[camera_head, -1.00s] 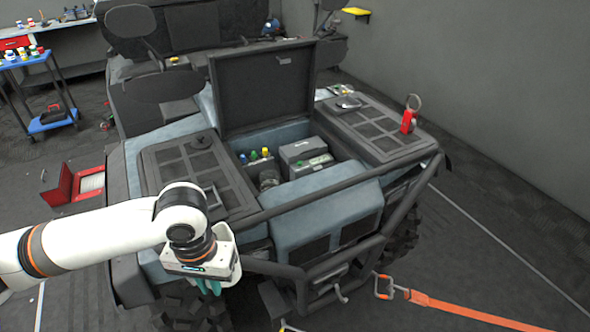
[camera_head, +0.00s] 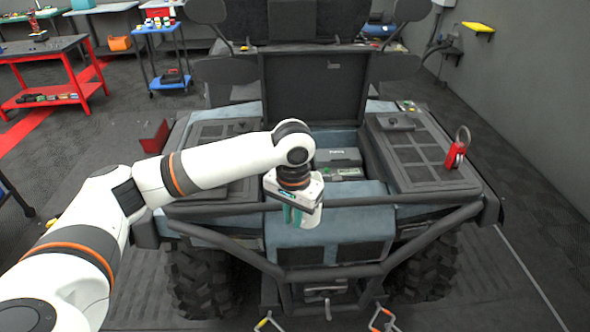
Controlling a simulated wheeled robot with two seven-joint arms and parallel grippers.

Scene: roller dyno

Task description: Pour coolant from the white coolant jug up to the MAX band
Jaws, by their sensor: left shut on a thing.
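My left arm comes in from the left and reaches over the front of the vehicle. My left gripper (camera_head: 294,208) points down in front of the open bay, over the front bar and the blue-grey nose panel. It is shut on a white thing (camera_head: 312,217), which looks like the white coolant jug. Most of it is hidden behind the gripper, so its spout and tilt cannot be told. The open bay (camera_head: 350,176) lies just behind my wrist. My forearm and wrist cover its left part. No MAX band can be made out. My right gripper is not in view.
The raised lid (camera_head: 312,88) stands behind the bay. A grey box (camera_head: 338,157) sits inside it. A red tag with a ring (camera_head: 455,154) is on the right panel. The dark front bar (camera_head: 400,199) crosses below the bay. Orange-hooked straps (camera_head: 382,318) lie in front.

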